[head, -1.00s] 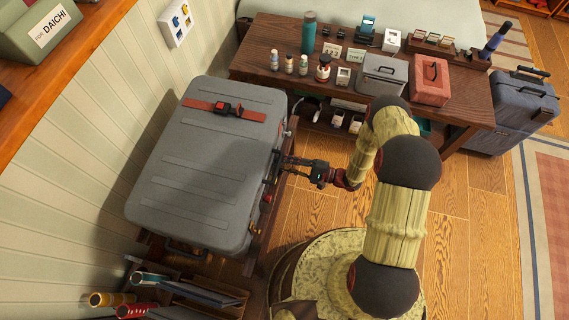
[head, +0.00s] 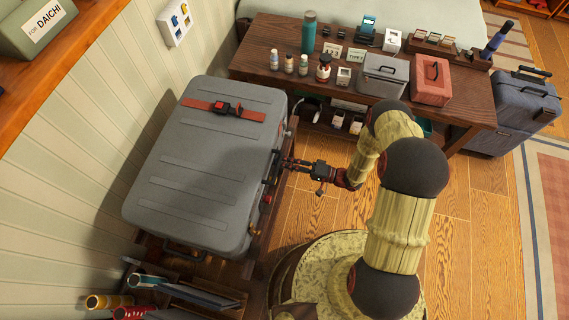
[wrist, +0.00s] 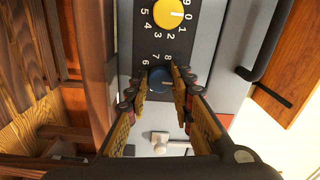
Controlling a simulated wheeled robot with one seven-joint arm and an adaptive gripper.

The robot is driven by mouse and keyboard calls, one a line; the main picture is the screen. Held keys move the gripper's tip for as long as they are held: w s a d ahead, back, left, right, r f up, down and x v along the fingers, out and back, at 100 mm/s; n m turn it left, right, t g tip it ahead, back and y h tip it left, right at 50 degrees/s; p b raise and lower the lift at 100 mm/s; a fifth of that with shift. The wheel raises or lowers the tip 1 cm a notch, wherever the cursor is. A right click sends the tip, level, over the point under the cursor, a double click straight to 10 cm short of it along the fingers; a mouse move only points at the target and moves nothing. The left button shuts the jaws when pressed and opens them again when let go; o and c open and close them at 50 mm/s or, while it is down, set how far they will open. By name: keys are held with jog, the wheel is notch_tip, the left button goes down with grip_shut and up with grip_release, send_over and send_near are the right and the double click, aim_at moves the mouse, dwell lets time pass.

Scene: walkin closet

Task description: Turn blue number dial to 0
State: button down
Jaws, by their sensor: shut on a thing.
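A grey hard suitcase (head: 205,165) lies on a low wooden rack, with its lock side facing my arm. In the wrist view, a black number panel (wrist: 139,40) on the case carries a yellow dial (wrist: 168,14) and, below it, a blue dial (wrist: 158,78). My gripper (wrist: 162,74) has one finger on each side of the blue dial and is shut on it. Numerals 6, 7 and 8 show above the blue dial; the fingers hide the others. From the head, my gripper (head: 282,163) reaches the case's side, and the dials are too small to read.
A black handle (wrist: 262,45) sticks out of the case right of the panel in the wrist view. A dark wooden table (head: 262,40) with bottles and boxes stands behind. Rolled tubes (head: 105,301) are at the lower left. Wooden floor is open around my base.

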jog(key=shift+s, duration=0.1)
dwell(0.3)
jog(key=c, duration=1.5)
grip_release()
jog(key=shift+c, duration=0.2)
jog(key=v, duration=1.2)
